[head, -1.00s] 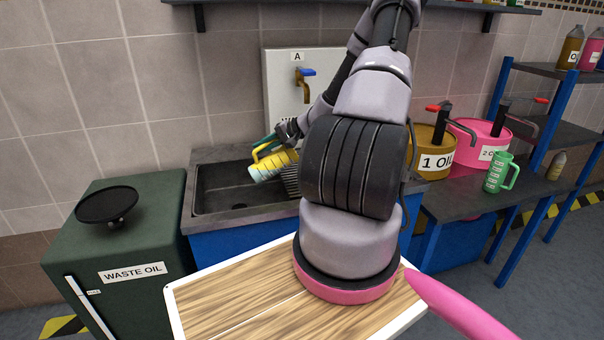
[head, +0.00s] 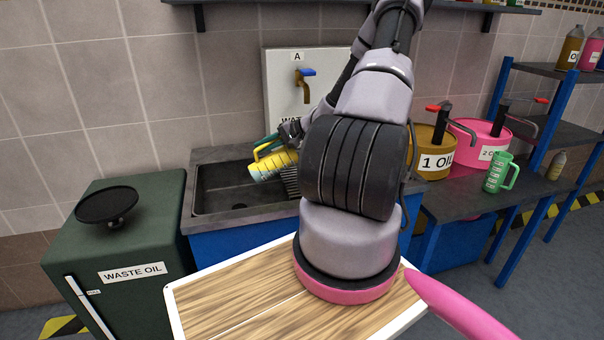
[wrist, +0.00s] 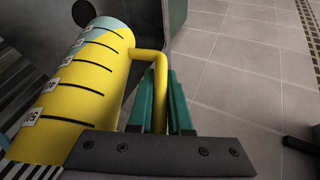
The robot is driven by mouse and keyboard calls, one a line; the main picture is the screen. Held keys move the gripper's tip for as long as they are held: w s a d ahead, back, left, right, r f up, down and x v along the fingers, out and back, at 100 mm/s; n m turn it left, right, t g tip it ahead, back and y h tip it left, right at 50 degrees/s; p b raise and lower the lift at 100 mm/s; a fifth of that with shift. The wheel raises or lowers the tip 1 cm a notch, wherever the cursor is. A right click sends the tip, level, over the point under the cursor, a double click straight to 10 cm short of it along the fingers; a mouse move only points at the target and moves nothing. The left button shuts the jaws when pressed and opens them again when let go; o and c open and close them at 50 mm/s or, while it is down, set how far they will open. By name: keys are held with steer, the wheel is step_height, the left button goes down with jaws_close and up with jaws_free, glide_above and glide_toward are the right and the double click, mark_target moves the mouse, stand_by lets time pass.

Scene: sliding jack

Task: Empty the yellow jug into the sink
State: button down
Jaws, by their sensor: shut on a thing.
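The yellow jug (head: 272,165) is held over the sink (head: 238,192), tipped onto its side with one end pointing left. Its side has black marks and a pale blue area near one end. My gripper (head: 269,143) is shut on the jug's yellow handle. In the wrist view the green fingers (wrist: 160,103) sit on both sides of the handle, and the jug (wrist: 75,95) lies to their left. The jug's inside is hidden, and no stream of liquid shows.
A tap (head: 305,80) marked A is on the wall panel behind the sink. A green waste oil cabinet (head: 135,240) with a black funnel stands to the left. Oil drums (head: 432,152) and a green jug (head: 497,175) stand on the bench at right.

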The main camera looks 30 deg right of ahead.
steer(key=shift+d+r+y, duration=0.15)
steer(key=shift+r+y, duration=0.05)
steer(key=shift+y, duration=0.2)
steer(key=shift+s+d, duration=0.15)
steer(key=shift+d, duration=0.1)
stand_by(1.9)
steer(key=shift+s+d+r+t+y, duration=0.15)
steer(key=shift+d+t+y, duration=0.35)
steer(key=shift+m, duration=0.3)
stand_by(1.9)
steer(key=shift+d, duration=0.2)
steer(key=shift+s+d+r+t+y, duration=0.15)
steer(key=shift+d+r+t+y, duration=0.25)
steer(key=shift+d+r+y, duration=0.1)
stand_by(1.3)
steer(key=shift+s+d+r+m+t+y, duration=0.2)
steer(key=shift+d+r+m+t+y, duration=0.25)
steer(key=shift+d, duration=0.2)
